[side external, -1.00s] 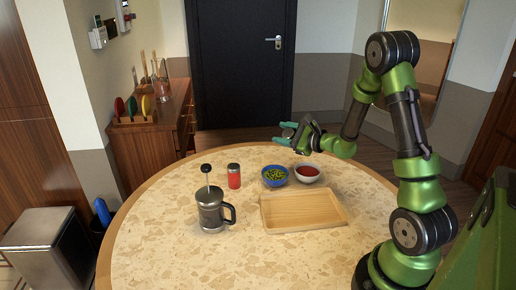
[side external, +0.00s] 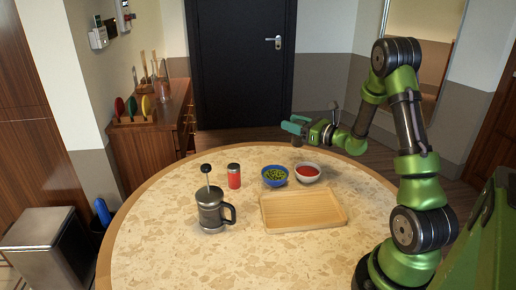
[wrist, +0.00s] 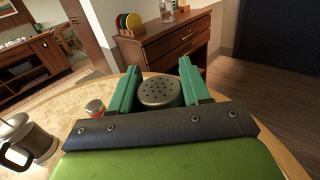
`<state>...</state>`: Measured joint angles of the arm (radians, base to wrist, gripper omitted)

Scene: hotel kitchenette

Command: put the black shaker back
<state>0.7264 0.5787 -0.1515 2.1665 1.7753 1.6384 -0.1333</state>
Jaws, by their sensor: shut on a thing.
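My gripper (side external: 294,126) is raised above the far edge of the round table, beyond the bowls. Its green fingers are shut on the black shaker, whose grey perforated lid (wrist: 160,92) shows between them in the wrist view. In the side view a small dark part of the shaker (side external: 297,141) shows below the fingers, clear of the tabletop; the rest is hidden. The shaker looks roughly upright.
A French press (side external: 210,210) and an empty wooden tray (side external: 303,211) are nearer. Table room left of the press is clear.

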